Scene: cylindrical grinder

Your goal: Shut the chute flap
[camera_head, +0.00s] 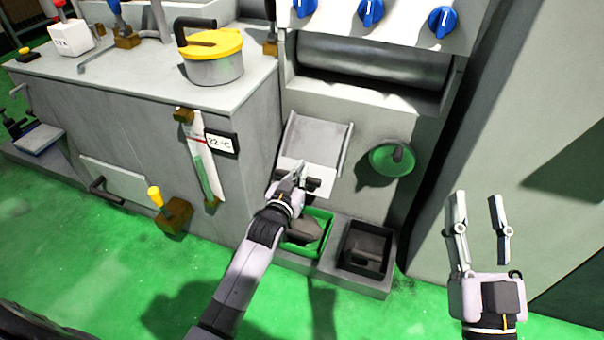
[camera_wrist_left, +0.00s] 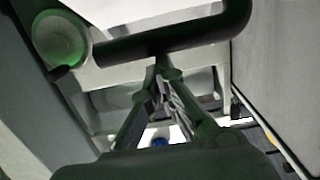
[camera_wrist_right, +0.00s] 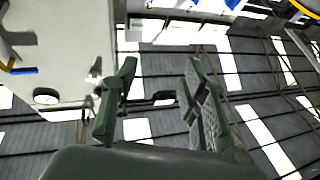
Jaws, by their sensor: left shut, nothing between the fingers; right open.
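The grey chute (camera_head: 318,136) slopes down from the machine front in the head view. The pale flap (camera_head: 322,172) with a dark bar handle (camera_head: 313,184) is at its lower end. My left gripper (camera_head: 299,168) is at the flap, shut and empty, and hides part of the flap and handle. In the left wrist view the dark handle (camera_wrist_left: 200,35) crosses above the closed fingertips (camera_wrist_left: 163,68), very close to them; I cannot tell whether they touch. The pale flap (camera_wrist_left: 103,76) shows behind. My right gripper (camera_head: 479,198) is open and empty, far to the right of the chute.
A green-rimmed bin (camera_head: 329,220) and a black bin (camera_head: 348,263) stand below the chute. A green handwheel (camera_head: 382,158) is right of it. A gauge (camera_head: 204,165) and a yellow-knobbed lever (camera_head: 156,197) are left. Green floor in front is open.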

